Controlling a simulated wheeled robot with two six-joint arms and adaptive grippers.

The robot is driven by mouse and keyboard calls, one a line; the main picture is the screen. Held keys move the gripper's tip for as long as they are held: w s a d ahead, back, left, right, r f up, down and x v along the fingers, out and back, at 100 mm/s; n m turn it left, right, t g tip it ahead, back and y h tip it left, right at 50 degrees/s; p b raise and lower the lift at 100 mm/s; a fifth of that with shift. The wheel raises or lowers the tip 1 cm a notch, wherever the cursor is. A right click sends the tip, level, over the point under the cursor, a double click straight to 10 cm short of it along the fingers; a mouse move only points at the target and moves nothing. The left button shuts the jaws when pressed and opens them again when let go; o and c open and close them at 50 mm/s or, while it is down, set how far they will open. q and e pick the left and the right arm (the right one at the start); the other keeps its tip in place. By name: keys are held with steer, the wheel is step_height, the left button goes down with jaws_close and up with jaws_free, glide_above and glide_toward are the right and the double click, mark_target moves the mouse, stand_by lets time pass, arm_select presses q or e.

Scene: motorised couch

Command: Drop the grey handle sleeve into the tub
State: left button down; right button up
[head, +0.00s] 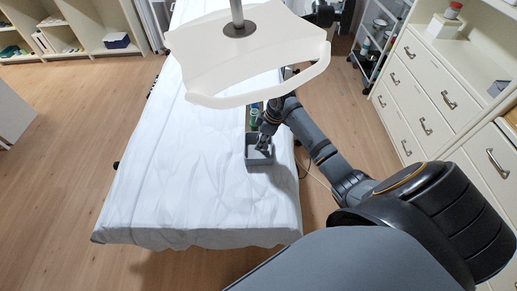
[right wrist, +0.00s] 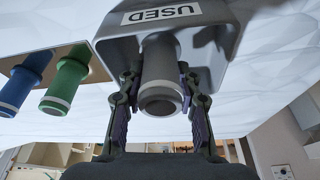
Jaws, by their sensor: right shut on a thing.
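The grey handle sleeve (right wrist: 160,72) is between the two fingers of my right gripper (right wrist: 160,108), which is shut on it. In the head view my right gripper (head: 264,146) is at the grey tub (head: 259,162), over its opening. The tub stands on the white-covered couch near its right edge. In the right wrist view the tub (right wrist: 208,48) is behind the sleeve and bears a "USED" label. I cannot tell how far the sleeve reaches into the tub. My left gripper is not in view.
A green sleeve (right wrist: 65,85) and a blue sleeve (right wrist: 24,82) are beside the tub. A pale lamp head (head: 210,65) hangs over the couch (head: 190,170). Drawer cabinets (head: 425,90) stand at the right. The couch's left side is clear.

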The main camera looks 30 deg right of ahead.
steer(key=shift+f, duration=0.4)
steer(key=shift+r, duration=0.1)
steer(key=o, duration=1.2)
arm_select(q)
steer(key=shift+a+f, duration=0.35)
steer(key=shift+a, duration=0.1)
arm_select(e)
steer(key=shift+r, duration=0.1)
steer(key=v, duration=1.1)
steer(key=shift+s+r, duration=0.1)
steer(key=shift+r, duration=0.3)
